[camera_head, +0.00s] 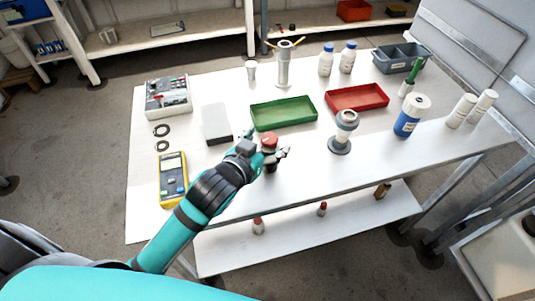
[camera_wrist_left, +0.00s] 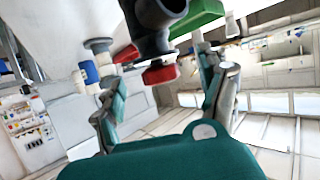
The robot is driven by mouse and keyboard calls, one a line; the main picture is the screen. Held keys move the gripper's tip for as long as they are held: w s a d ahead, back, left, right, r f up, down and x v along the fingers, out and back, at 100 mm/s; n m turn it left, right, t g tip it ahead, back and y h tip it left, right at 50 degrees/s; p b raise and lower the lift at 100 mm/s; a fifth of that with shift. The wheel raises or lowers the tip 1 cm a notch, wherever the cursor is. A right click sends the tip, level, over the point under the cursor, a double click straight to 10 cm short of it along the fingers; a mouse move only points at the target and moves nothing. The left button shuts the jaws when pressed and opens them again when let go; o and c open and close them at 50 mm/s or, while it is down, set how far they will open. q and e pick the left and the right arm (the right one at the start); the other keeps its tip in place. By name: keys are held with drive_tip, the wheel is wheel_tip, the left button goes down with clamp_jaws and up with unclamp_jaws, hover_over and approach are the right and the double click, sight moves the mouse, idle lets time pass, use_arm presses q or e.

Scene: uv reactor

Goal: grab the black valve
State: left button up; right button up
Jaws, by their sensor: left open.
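The black valve (camera_head: 271,166) stands on the white table (camera_head: 310,178) near its front edge, with a red knob (camera_head: 269,141) on top. My left gripper (camera_head: 266,148) is open at the valve, with one finger to each side of it in the head view, hiding part of its body. In the left wrist view the valve's dark body (camera_wrist_left: 152,22) and red knob (camera_wrist_left: 160,73) lie ahead, between the spread fingers of my left gripper (camera_wrist_left: 160,85). I cannot tell whether the fingers touch it. My right gripper is not in view.
A green tray (camera_head: 284,112) and a red tray (camera_head: 357,98) lie behind the valve. A white and grey flanged piece (camera_head: 344,132) stands to its right. A yellow multimeter (camera_head: 173,179) and a white box (camera_head: 216,123) are to the left. The tabletop between valve and flanged piece is clear.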

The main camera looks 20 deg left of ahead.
use_arm(q)
drive_tip(key=shift+x, duration=0.95)
drive_tip(key=shift+c, duration=0.2)
drive_tip(key=c, duration=0.9)
clamp_jaws()
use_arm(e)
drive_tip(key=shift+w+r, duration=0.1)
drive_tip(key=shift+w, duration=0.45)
